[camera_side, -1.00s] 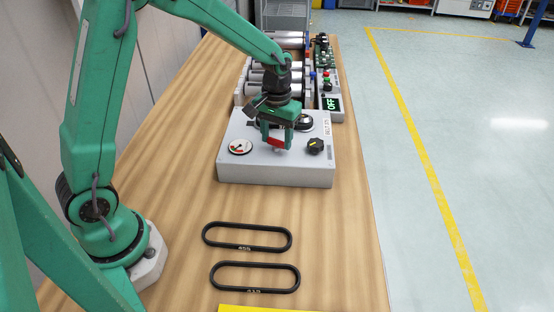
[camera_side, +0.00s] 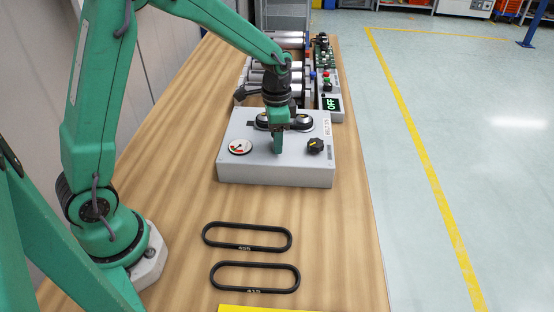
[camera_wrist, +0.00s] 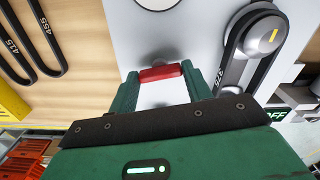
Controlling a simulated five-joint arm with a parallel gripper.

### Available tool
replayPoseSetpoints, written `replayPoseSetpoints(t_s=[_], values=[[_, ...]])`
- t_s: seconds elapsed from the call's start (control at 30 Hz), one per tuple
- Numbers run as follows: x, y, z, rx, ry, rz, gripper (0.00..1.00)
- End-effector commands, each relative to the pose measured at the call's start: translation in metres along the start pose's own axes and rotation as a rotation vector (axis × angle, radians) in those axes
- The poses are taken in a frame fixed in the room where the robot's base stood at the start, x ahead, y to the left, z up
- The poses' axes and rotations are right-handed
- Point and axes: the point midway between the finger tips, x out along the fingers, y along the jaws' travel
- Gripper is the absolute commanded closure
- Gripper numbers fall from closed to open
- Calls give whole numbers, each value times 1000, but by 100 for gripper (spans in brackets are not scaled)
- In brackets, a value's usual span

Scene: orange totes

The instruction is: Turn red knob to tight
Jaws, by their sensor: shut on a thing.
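The red knob (camera_wrist: 160,73) lies between the two green fingers of my gripper (camera_wrist: 162,80) in the wrist view. My gripper is shut on it. In the side view my gripper (camera_side: 278,150) points down at the middle of the grey box (camera_side: 275,175), and its fingers hide the knob. A white dial with red and green marks (camera_side: 240,147) is on the box to the left. A black knob with a yellow mark (camera_side: 315,146) is to the right.
A black belt runs around two pulleys (camera_wrist: 238,70) on the box, close to my gripper. Two loose black belts (camera_side: 247,237) (camera_side: 255,277) lie on the wooden table. Rollers and a panel reading OFF (camera_side: 332,104) stand behind the box.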

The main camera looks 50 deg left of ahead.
Motion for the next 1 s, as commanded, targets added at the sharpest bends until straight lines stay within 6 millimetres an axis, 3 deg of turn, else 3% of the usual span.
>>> replayPoseSetpoints(t_s=[0.37, 0.87, 0.9, 1.0], values=[[-1, 0, 0, 195, 2, -1, 74], [-1, 0, -1, 223, 2, -2, 74], [-1, 0, -1, 223, 2, -2, 47], [-1, 0, 0, 222, 2, -1, 29]])
